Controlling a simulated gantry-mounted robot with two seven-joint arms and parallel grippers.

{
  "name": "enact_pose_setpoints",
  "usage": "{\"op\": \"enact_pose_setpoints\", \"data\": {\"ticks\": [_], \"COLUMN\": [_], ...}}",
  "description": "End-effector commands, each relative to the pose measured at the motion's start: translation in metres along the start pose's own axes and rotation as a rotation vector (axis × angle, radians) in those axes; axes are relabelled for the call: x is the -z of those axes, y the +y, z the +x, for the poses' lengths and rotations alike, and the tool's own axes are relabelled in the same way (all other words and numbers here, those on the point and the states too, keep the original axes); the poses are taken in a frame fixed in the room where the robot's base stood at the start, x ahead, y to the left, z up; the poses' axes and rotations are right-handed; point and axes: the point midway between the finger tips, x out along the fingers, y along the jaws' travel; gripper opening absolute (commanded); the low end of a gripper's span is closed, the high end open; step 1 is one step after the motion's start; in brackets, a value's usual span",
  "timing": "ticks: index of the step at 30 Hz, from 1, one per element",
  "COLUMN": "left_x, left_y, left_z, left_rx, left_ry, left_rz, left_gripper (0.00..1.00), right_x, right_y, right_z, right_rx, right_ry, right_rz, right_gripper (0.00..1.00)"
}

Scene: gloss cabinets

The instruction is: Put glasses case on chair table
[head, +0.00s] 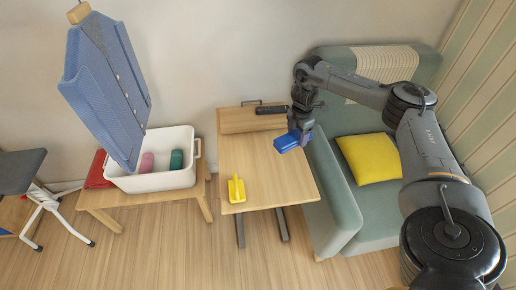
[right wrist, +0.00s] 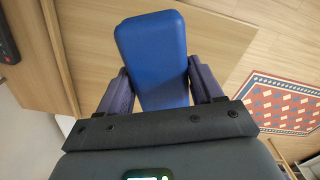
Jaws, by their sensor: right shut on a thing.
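The blue glasses case (head: 287,143) is held over the right part of the wooden chair table (head: 262,180), near the armchair's arm. My right gripper (head: 301,132) is shut on it. In the right wrist view the blue case (right wrist: 152,52) sits between the two fingers of my right gripper (right wrist: 160,88) and sticks out beyond them. I cannot tell whether the case touches the tabletop. My left gripper is in neither view.
A black remote (head: 271,109) lies at the table's back, and a yellow object (head: 236,189) stands near its front left. A green armchair (head: 333,200) with a yellow cushion (head: 369,158) is at right. A white bin (head: 150,182) stands at left. The tabletop's middle is clear.

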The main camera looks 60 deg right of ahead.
Motion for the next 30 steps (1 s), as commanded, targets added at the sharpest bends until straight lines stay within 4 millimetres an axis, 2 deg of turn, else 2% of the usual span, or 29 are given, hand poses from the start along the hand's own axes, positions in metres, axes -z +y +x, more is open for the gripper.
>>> {"op": "enact_pose_setpoints", "data": {"ticks": [8,13,24,30], "left_x": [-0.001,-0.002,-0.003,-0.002], "left_y": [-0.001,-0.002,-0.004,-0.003], "left_z": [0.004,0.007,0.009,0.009], "left_rx": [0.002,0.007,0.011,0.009], "left_ry": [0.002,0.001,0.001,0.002], "left_rz": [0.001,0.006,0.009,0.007], "left_gripper": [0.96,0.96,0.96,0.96], "right_x": [-0.004,0.007,0.073,0.097], "right_y": [-0.006,-0.003,0.023,0.033], "right_z": [0.012,0.020,0.060,0.077], "right_rx": [0.002,0.001,0.001,0.001], "right_ry": [0.000,0.003,0.005,0.003], "right_rz": [0.001,-0.001,-0.001,0.000], "right_gripper": [0.34,0.34,0.34,0.34]}}
